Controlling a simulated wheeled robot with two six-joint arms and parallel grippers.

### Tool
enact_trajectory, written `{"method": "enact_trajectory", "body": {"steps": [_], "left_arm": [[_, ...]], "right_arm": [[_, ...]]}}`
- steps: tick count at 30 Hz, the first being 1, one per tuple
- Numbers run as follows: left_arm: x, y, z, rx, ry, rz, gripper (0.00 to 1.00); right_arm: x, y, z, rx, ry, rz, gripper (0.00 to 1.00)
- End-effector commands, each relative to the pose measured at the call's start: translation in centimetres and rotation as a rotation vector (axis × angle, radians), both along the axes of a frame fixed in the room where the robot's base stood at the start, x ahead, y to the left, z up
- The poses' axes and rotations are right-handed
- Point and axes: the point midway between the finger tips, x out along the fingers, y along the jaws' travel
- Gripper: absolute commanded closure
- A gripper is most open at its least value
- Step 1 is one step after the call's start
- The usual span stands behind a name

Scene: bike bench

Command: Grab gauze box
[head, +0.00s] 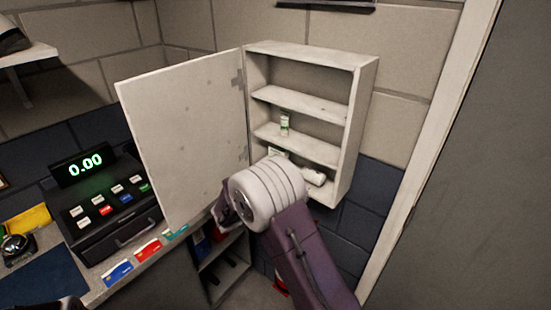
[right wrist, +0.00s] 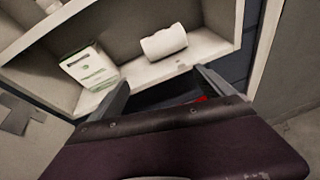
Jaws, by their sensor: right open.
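A white box with green print, likely the gauze box (right wrist: 88,68), stands tilted in the picture on the bottom shelf of an open wall cabinet (head: 364,110). In the head view only a small part of the box (head: 277,152) shows above my right wrist. A white roll (right wrist: 163,42) lies beside it on the same shelf; it also shows in the head view (head: 313,177). My right gripper (right wrist: 162,82) is open and empty, just in front of the shelf's edge, its left finger near the box's lower end.
The cabinet door (head: 185,135) stands open to the left, close to my right wrist. A small bottle (head: 284,124) stands on the shelf above. A cash register (head: 110,215) and colored cards (head: 148,249) are on the counter at left.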

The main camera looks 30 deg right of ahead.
Motion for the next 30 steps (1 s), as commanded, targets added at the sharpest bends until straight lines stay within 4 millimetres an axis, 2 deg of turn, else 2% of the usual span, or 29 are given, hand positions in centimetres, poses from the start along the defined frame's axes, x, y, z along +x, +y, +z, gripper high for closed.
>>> {"method": "enact_trajectory", "body": {"steps": [9, 12, 16, 20, 25, 30], "left_arm": [[0.0, 0.0, -1.1, 0.000, 0.000, 0.000, 0.64], [0.0, 0.0, -1.2, 0.000, 0.000, 0.000, 0.64], [0.0, 0.0, -1.2, 0.000, 0.000, 0.000, 0.64], [0.0, 0.0, -0.7, 0.000, 0.000, 0.000, 0.64], [0.0, 0.0, 0.2, 0.000, 0.000, 0.000, 0.64], [0.0, 0.0, 0.6, 0.000, 0.000, 0.000, 0.64]], "right_arm": [[6.3, 2.1, 2.5, -0.276, 0.011, 0.207, 0.08], [7.7, 2.9, 3.3, -0.348, 0.007, 0.255, 0.08], [8.2, 3.2, 3.7, -0.373, 0.004, 0.272, 0.08], [8.7, 2.4, 3.9, -0.371, 0.004, 0.269, 0.08], [10.1, 0.2, 3.9, -0.370, 0.004, 0.267, 0.08], [10.8, -0.7, 3.8, -0.368, 0.005, 0.268, 0.08]]}}
